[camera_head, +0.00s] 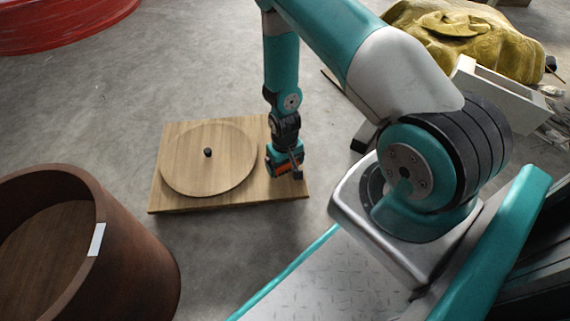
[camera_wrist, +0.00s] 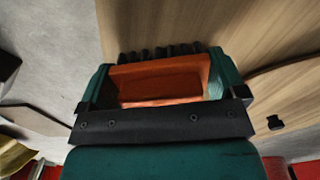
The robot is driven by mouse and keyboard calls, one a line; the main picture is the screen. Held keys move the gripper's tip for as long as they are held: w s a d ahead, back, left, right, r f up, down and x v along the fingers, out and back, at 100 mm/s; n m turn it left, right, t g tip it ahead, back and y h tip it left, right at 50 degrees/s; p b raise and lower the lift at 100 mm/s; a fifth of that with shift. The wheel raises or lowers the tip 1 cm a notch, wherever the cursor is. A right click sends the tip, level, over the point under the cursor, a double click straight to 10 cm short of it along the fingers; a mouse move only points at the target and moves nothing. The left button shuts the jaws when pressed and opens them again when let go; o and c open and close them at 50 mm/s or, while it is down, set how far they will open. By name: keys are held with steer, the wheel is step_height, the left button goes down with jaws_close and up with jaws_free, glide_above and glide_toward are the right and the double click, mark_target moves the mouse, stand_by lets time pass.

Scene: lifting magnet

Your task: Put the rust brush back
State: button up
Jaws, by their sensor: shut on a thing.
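My gripper (camera_head: 287,172) is over the right end of a wooden board (camera_head: 182,133) on the floor. In the wrist view its teal fingers stand either side of the rust brush (camera_wrist: 160,82), an orange block with a row of dark tufts along its far edge, and are shut on it. I cannot tell whether the brush touches the board. A round wooden disc (camera_head: 228,170) with a black knob (camera_head: 208,152) lies on the board, left of my gripper.
A large brown round tub (camera_head: 140,243) with a white label stands at lower left. A red round object (camera_head: 60,35) is at the far upper left. A golden face sculpture (camera_head: 475,40) and a pale box (camera_head: 497,95) lie at upper right. Bare concrete floor surrounds the board.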

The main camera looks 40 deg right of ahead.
steer(key=shift+f, duration=0.2)
steer(key=o, duration=0.6)
step_height(320, 180, up, 12)
steer(key=p, duration=0.7)
steer(key=shift+r, duration=0.1)
steer(key=a+r+n+y, duration=0.1)
steer(key=a+r+n, duration=0.1)
steer(key=a+r, duration=0.65)
steer(key=a+r+n+y, duration=0.1)
steer(key=a+r, duration=0.3)
steer(key=r, duration=0.9)
steer(key=s+a+r+n+y, duration=0.1)
steer(key=s+a+r+n, duration=0.2)
steer(key=s+r, duration=0.5)
steer(key=s+a+r+n+y, duration=0.1)
steer(key=s+a+r+n, duration=0.2)
steer(key=s+a+r, duration=0.2)
steer(key=s+r, duration=0.3)
steer(key=shift+r, duration=0.25)
steer(key=shift+a, duration=0.1)
